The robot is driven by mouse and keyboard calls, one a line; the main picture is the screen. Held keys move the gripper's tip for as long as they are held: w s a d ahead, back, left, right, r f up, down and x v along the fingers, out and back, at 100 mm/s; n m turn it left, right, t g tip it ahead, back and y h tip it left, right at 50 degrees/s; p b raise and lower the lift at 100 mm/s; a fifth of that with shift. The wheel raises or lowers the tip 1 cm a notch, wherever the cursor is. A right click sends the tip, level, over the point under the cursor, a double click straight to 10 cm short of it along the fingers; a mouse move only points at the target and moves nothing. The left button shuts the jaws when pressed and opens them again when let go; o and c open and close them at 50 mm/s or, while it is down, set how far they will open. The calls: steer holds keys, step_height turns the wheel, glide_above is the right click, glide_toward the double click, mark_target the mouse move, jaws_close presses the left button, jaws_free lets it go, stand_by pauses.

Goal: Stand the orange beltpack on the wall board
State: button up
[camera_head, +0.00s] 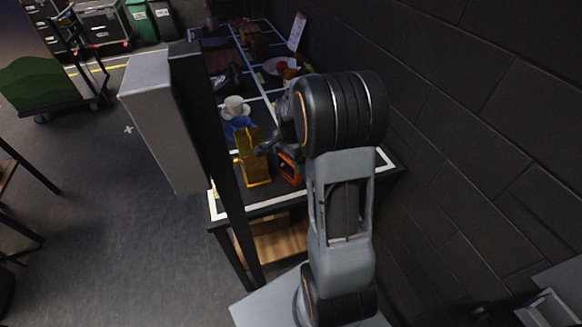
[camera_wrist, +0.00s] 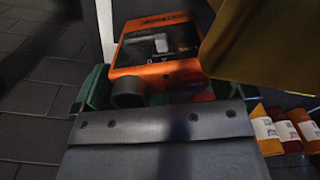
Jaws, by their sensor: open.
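The orange beltpack (camera_head: 291,168) is on the dark table near its front, just right of a gold box. In the wrist view the beltpack (camera_wrist: 150,50) shows its orange face with a dark panel, and a dark round knob at its near edge. My gripper (camera_wrist: 158,92) is open, with green fingertips on either side of the beltpack's near end. I cannot tell whether they touch it. In the head view my wrist partly hides the gripper and the beltpack. I cannot pick out the wall board with certainty.
The gold box (camera_head: 253,160) stands close beside the beltpack and juts over its right side in the wrist view (camera_wrist: 270,50). Labelled rolls (camera_wrist: 266,130) lie at right. A white hat-like thing (camera_head: 236,108) stands behind. A dark brick wall (camera_head: 450,130) borders the table's right.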

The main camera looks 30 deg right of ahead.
steer(key=shift+f, duration=0.45)
steer(key=shift+c, duration=0.5)
steer(key=c, duration=0.7)
steer(key=shift+r, duration=0.1)
steer(key=shift+r, duration=0.1)
